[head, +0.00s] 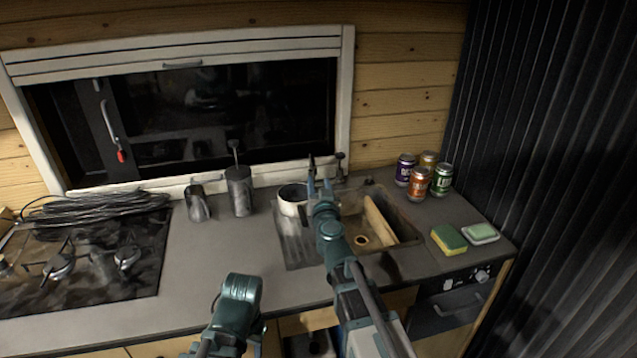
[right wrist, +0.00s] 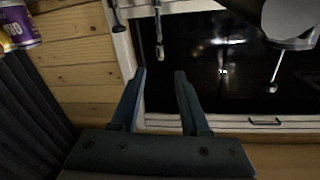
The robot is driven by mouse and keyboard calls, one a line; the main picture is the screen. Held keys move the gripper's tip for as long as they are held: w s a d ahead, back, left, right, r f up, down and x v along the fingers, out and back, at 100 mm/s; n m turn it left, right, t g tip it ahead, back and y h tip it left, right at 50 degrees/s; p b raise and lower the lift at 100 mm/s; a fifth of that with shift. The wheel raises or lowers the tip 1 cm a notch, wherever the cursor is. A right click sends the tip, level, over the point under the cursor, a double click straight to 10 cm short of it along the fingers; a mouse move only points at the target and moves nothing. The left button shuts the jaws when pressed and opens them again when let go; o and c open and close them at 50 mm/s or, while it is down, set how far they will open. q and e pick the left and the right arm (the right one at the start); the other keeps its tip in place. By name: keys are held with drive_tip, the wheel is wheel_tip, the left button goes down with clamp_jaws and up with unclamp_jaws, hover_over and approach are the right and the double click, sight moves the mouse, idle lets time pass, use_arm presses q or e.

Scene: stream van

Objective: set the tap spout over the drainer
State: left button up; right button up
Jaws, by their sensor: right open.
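The tap (head: 340,160) shows as a dark upright piece with a short crosswise top at the back of the sink. A second thin dark upright (head: 311,161) stands left of it; I cannot tell which part is the spout. Both seem to show near the top of the upside-down right wrist view. The ridged drainer (head: 296,246) lies left of the basin (head: 385,236). My right gripper (head: 319,186) is open and empty, above the sink and near the tap; its fingers also show in the right wrist view (right wrist: 160,78). My left gripper (head: 236,325) is low in front; its fingertips are hidden.
A wooden board (head: 378,220) leans across the basin. Several cans (head: 419,184), a sponge (head: 449,239) and a soap dish (head: 481,235) are at right. A metal mug (head: 197,203) and utensil holder (head: 239,193) stand left.

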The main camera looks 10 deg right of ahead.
drive_tip(key=shift+w+r, duration=0.1)
drive_tip(key=shift+w, duration=0.05)
drive_tip(key=shift+c, duration=1.2)
drive_tip(key=w+d+y, duration=0.1)
drive_tip(key=w+d+r+y+p, duration=0.1)
drive_tip(key=w, duration=0.1)
drive_tip(key=shift+r+m, duration=0.15)
drive_tip(key=shift+m, duration=0.25)
clamp_jaws()
drive_tip(key=d+r+m+g+y+p, duration=0.1)
drive_tip(key=d+m+g+y+p, duration=0.4)
drive_tip(key=d+y, duration=0.65)
drive_tip(key=w+a+f+h+b, duration=0.1)
drive_tip(key=w+a+f+b, duration=0.1)
drive_tip(key=w+a, duration=0.6)
drive_tip(key=shift+a+h, duration=0.35)
drive_tip(key=shift+a, duration=0.1)
